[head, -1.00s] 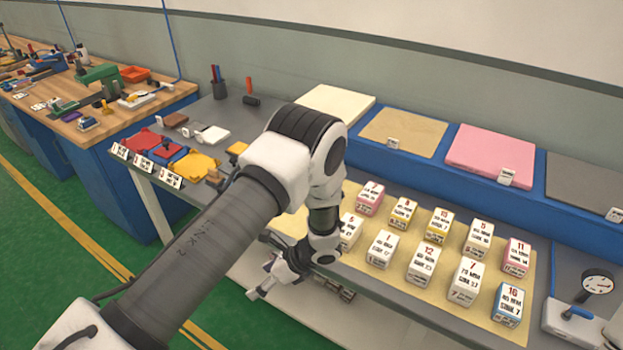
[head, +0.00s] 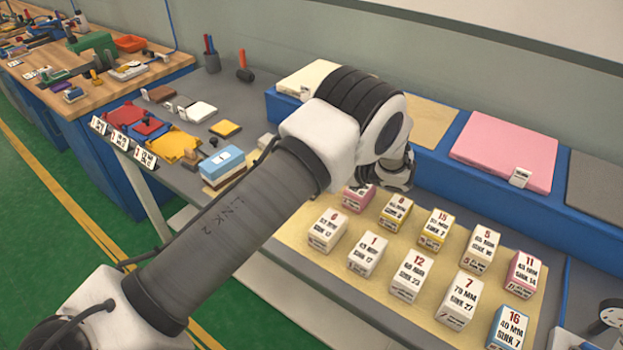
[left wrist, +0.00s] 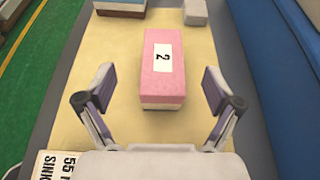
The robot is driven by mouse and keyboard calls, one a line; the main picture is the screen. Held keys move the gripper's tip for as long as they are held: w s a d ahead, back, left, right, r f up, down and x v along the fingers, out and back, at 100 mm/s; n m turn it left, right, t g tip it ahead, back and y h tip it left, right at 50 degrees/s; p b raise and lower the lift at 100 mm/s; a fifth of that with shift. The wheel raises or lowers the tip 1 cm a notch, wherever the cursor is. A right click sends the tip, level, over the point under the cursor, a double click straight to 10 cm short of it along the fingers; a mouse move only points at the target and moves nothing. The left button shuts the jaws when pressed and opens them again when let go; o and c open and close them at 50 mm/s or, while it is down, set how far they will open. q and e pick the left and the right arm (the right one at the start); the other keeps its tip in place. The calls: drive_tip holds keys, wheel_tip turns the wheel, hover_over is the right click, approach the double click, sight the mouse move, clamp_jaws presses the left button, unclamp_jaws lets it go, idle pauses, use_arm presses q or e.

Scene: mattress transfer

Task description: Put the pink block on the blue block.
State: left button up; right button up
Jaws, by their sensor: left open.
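The pink block (left wrist: 162,72), with a pale base and a white label reading 2, lies on the yellow mat in the left wrist view. My arm hides it in the head view. My left gripper (left wrist: 159,88) is open, with one finger on each side of the block's near part in the picture. Neither finger visibly touches it; the height gap cannot be told. The blue block (head: 221,162) has a light blue top, a white label and a brown lower part, left of my arm. Its edge shows at the top of the left wrist view (left wrist: 119,8).
A small grey block (left wrist: 195,12) stands beyond the pink block. Several numbered white-labelled blocks stand on the mat (head: 300,262) to the right. A blue ledge (head: 430,165) with coloured pads runs along the back. Red, blue and yellow pieces (head: 175,144) lie at the left.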

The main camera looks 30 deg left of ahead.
use_arm(q)
drive_tip(key=shift+a+f, duration=0.3)
drive_tip(key=shift+f, duration=0.35)
drive_tip(key=shift+w+a+f+p, duration=0.2)
drive_tip(key=shift+w+a+f, duration=0.15)
drive_tip(key=shift+a, duration=0.15)
drive_tip(key=shift+w+a+f+p, duration=0.2)
drive_tip(key=shift+a+f, duration=0.1)
drive_tip(key=shift+a, duration=0.15)
drive_tip(key=x, duration=0.1)
drive_tip(key=p+x, duration=0.2)
drive_tip(key=x, duration=0.1)
drive_tip(key=shift+s, duration=0.35)
drive_tip(key=shift+a+f, duration=0.3)
drive_tip(key=shift+a, duration=0.05)
drive_tip(key=shift+w+f, duration=0.15)
drive_tip(key=shift+w, duration=0.1)
drive_tip(key=c, duration=1.2)
use_arm(e)
drive_tip(key=shift+w+r, duration=0.3)
drive_tip(key=shift+r, duration=0.6)
